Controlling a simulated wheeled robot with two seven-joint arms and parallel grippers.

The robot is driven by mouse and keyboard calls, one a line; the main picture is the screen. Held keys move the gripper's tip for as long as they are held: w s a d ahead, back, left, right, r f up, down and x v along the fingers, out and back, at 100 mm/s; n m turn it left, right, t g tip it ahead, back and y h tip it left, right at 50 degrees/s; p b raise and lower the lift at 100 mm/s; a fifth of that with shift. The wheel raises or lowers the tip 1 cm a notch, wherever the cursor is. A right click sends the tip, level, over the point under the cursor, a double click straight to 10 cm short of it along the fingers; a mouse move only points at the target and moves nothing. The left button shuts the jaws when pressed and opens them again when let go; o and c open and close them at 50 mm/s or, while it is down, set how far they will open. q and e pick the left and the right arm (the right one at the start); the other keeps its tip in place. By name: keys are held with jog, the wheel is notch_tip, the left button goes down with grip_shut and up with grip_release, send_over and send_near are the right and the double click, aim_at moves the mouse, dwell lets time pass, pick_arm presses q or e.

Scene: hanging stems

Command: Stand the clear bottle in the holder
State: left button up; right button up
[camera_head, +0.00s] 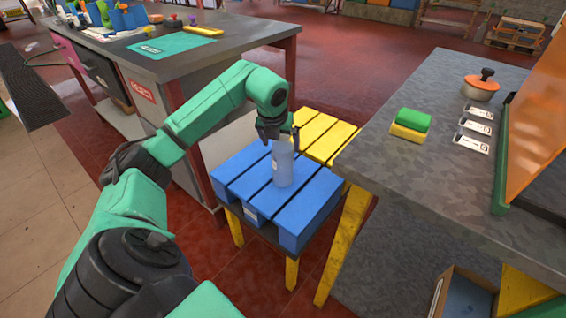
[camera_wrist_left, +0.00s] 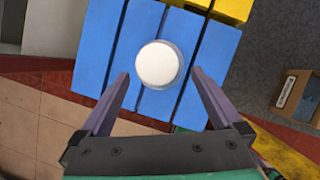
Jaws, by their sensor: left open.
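The clear bottle (camera_head: 283,165) stands upright on the blue slats of a low stand. In the left wrist view its round white top (camera_wrist_left: 160,65) shows from above, between and slightly beyond my finger tips. My left gripper (camera_head: 279,133) is right at the bottle's top in the head view, pointing down. In the left wrist view the left gripper (camera_wrist_left: 160,75) is open, with gaps between both fingers and the bottle. I cannot make out a holder in either view. My right gripper is not in view.
The blue and yellow slatted stand (camera_head: 300,222) sits between a grey workbench (camera_head: 225,62) and a grey counter (camera_head: 420,185). A cardboard box (camera_head: 462,295) is below.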

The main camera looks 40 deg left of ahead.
pick_arm(q)
jog(key=x, duration=0.4)
jog(key=shift+f, duration=0.35)
jog(key=shift+r, duration=0.1)
grip_shut()
jog(key=shift+w, duration=0.1)
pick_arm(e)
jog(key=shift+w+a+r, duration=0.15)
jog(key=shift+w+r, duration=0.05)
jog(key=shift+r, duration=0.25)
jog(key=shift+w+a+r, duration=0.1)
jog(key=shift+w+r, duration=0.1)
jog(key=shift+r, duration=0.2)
pick_arm(q)
jog(key=shift+r, duration=0.2)
